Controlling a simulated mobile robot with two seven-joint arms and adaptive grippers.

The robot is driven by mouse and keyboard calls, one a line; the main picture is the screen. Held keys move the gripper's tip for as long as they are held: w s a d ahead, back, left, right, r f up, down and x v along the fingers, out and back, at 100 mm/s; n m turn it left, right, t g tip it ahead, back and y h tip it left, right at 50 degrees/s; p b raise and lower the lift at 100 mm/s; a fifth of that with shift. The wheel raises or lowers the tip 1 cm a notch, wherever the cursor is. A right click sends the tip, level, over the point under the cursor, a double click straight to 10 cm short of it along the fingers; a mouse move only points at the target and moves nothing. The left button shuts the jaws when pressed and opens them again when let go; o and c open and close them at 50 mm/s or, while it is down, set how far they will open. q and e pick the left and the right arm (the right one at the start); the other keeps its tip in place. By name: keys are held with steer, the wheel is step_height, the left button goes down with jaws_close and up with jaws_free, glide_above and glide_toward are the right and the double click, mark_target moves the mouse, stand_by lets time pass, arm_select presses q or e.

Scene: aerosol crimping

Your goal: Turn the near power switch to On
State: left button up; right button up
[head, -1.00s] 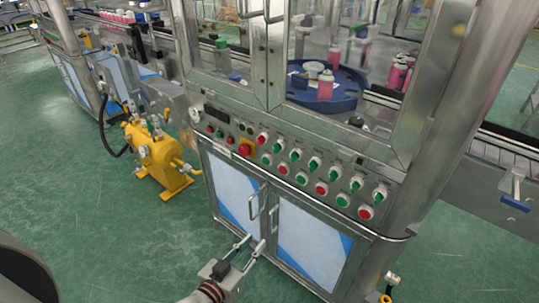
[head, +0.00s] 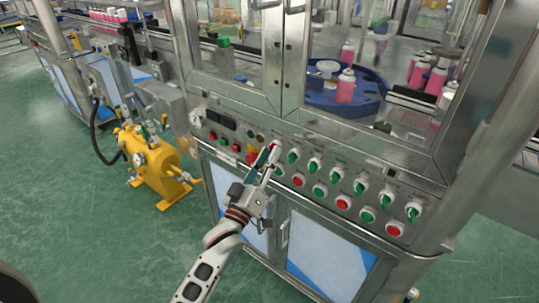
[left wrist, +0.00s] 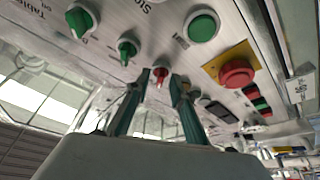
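A small red rotary knob (left wrist: 160,76) on the sloping control panel (left wrist: 130,15) sits between my left fingertips in the left wrist view. I cannot read a label for it, so I cannot confirm that it is the power switch. My left gripper (left wrist: 161,80) is open, one finger on each side of the knob, with narrow gaps. In the head view my left gripper (head: 268,155) is at the panel's upper row and largely hides the knob. My right gripper is not in view.
Green rotary knobs (left wrist: 80,20) sit beside the red one. A green button (left wrist: 202,26) and a red emergency stop (left wrist: 237,72) on a yellow plate are close on the other side. Below the panel are cabinet doors (head: 330,250). A yellow tank (head: 153,165) stands at left.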

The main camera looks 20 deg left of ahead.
arm_select(q)
steer(key=shift+w+r, duration=0.1)
steer(key=shift+w, duration=0.3)
jaws_close()
steer(key=shift+m, duration=0.3)
steer(key=shift+w+a+m+g+h+p, duration=0.15)
steer(key=shift+m+g+h, duration=0.35)
steer(key=shift+m+h, duration=1.6)
steer(key=shift+s+a+m+g+h+p, duration=0.15)
steer(key=shift+m+g+h, duration=0.45)
steer(key=shift+m, duration=2.9)
steer(key=shift+w+a+m+g+h+p, duration=0.15)
steer(key=shift+m+g+h+p, duration=0.2)
steer(key=shift+m+h, duration=1.75)
steer(key=shift+d+m+y, duration=0.1)
steer(key=shift+m+y, duration=0.4)
steer(key=shift+m, duration=0.4)
